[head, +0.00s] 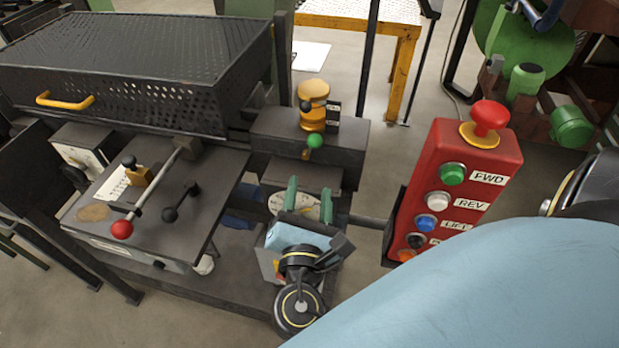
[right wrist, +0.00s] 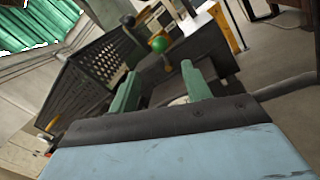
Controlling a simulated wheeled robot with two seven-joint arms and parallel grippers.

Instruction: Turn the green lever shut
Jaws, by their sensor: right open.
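The green lever shows as a green ball knob (head: 314,141) on a short yellow stem, at the front of a dark box below a yellow valve body. The knob also shows in the right wrist view (right wrist: 159,44), ahead of the fingers. My right gripper (head: 309,188) is open, with its two green fingers apart and pointing towards the lever. It sits a little below the knob in the head view, with nothing between the fingers. In the right wrist view my right gripper (right wrist: 160,72) has the knob beyond its fingertips, not touching. My left gripper is out of view.
A red button box (head: 455,190) stands to the right. A dark panel with a red-knobbed lever (head: 122,229) and a black-knobbed lever (head: 171,214) lies left. A perforated dark housing (head: 140,70) is behind it. A dial (head: 290,202) sits behind the right gripper.

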